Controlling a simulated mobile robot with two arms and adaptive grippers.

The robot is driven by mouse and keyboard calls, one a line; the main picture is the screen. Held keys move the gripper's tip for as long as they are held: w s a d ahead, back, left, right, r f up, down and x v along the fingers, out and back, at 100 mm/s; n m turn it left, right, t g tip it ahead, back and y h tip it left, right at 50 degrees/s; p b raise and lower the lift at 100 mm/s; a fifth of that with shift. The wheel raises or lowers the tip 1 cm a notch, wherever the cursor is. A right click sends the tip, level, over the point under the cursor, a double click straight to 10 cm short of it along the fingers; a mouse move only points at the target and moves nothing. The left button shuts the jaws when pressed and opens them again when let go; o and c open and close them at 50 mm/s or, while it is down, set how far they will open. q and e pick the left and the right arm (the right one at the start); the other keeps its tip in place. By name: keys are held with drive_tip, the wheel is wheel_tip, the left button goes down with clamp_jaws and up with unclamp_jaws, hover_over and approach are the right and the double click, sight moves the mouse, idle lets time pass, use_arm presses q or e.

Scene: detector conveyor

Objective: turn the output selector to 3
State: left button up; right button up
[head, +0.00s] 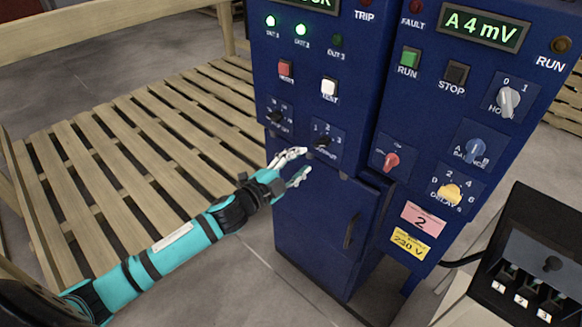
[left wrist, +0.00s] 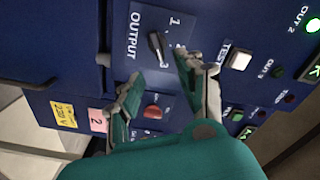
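The output selector (head: 322,142) is a small black knob on the blue cabinet, under the numbers 1, 2 and 3. In the left wrist view the selector knob (left wrist: 157,46) sits beside the OUTPUT label. Its exact setting is hard to read, and one finger covers part of the number scale. My left gripper (head: 305,162) is open and empty, just below and left of the selector. In the left wrist view the gripper (left wrist: 162,66) has its fingertips apart, with the knob just beyond the gap; I see no clear contact. My right gripper is not in view.
The OUT 1 and OUT 2 lamps (head: 301,30) glow green; the OUT 3 lamp (head: 337,41) is dark. Another knob (head: 277,116), a white TEST button (head: 329,87) and a red knob (head: 391,161) are close by. A wooden pallet (head: 130,150) stands left.

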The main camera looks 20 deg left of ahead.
use_arm(q)
drive_tip(key=shift+v, duration=1.45)
